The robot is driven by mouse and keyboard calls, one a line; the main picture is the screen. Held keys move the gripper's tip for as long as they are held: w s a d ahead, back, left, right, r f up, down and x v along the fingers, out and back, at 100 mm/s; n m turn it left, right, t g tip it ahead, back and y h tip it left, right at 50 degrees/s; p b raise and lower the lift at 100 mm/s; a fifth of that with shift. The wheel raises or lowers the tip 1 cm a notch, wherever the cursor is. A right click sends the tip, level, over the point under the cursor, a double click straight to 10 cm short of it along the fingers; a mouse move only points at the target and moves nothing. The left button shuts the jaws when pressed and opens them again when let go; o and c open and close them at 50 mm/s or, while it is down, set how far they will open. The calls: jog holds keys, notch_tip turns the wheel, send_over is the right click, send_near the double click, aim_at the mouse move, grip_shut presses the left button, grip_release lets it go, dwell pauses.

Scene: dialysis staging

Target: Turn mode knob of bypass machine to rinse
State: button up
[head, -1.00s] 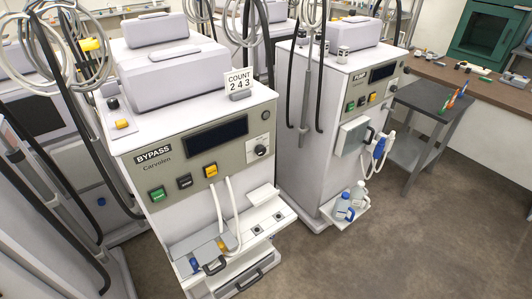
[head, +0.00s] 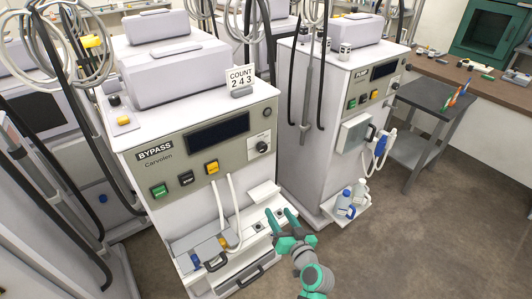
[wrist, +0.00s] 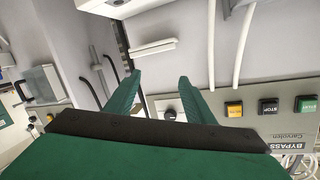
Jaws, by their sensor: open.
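The bypass machine (head: 190,135) stands at centre-left in the head view, with BYPASS on its front panel. Its mode knob (head: 262,147) is a small dark round knob on a pale plate, right of the dark display. The knob also shows in the wrist view (wrist: 170,114), between my fingers in the picture; its pointer and markings are too small to read. My gripper (head: 281,212) is open and empty, with green fingers, below and slightly right of the knob, apart from it. The open fingers show in the wrist view (wrist: 160,77) too.
Green, black and yellow buttons (head: 186,178) and white hoses (head: 233,205) are left of the knob. A white ledge (head: 264,192) juts out below it. Another machine (head: 335,110) with jugs (head: 344,203) stands to the right. The floor in front is clear.

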aim_at(264, 149)
jog(key=w+d+r+n+y, duration=0.15)
jog(key=w+r, duration=0.25)
jog(key=r, duration=0.4)
jog(key=w+r+n+y, duration=0.3)
jog(key=w+r, duration=0.1)
jog(key=r, duration=0.4)
jog(key=x, duration=1)
jog(key=shift+a+f, duration=0.4)
jog(key=shift+w, duration=0.1)
jog(key=c, duration=1.1)
jog(key=shift+o, duration=0.2)
jog(key=shift+d, duration=0.1)
